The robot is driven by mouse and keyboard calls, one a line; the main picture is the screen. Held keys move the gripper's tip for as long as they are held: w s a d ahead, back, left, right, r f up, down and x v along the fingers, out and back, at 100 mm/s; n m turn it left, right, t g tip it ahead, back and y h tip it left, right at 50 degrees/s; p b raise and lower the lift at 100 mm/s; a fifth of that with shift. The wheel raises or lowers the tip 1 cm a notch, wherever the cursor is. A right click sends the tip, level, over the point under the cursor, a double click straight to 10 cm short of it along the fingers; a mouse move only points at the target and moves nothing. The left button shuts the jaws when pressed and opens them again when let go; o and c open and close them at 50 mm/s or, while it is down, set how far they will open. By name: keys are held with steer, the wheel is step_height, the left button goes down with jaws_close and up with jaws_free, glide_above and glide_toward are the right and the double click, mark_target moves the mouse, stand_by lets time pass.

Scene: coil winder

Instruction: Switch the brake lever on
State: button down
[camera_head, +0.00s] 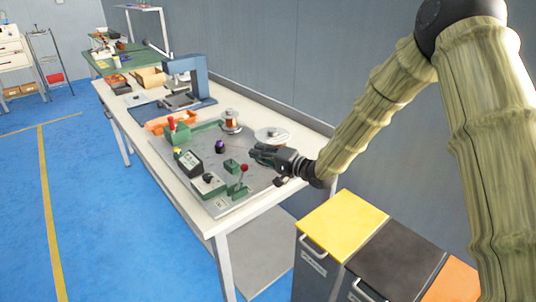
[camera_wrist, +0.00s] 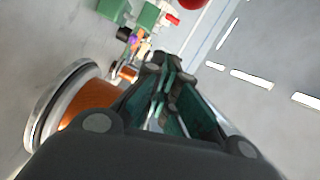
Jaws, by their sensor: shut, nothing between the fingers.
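A lever with a red ball knob (camera_head: 244,168) stands on a green base (camera_head: 238,190) near the front corner of the winder's grey plate (camera_head: 222,205). In the wrist view my gripper's fingers (camera_wrist: 157,68) are together, and a red ball (camera_wrist: 192,3) is cut off at the top edge.
A copper wire spool (camera_wrist: 88,103) lies close left of my fingers in the wrist view. Yellow (camera_head: 343,218) and black bins stand in front of the wall.

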mark_target(241, 177)
steer(key=shift+s+a+f, duration=0.1)
steer(key=shift+s+a, duration=0.1)
steer(key=shift+s, duration=0.45)
steer(key=shift+s+a+f, duration=0.15)
steer(key=shift+s, duration=0.45)
steer(key=shift+s+a+f, duration=0.1)
steer(key=shift+s+a, duration=0.1)
steer(key=shift+s, duration=0.45)
steer(key=shift+s+a+r+n+p, duration=0.1)
steer(key=shift+a+r+n+p, duration=0.1)
steer(key=shift+n+p, duration=0.1)
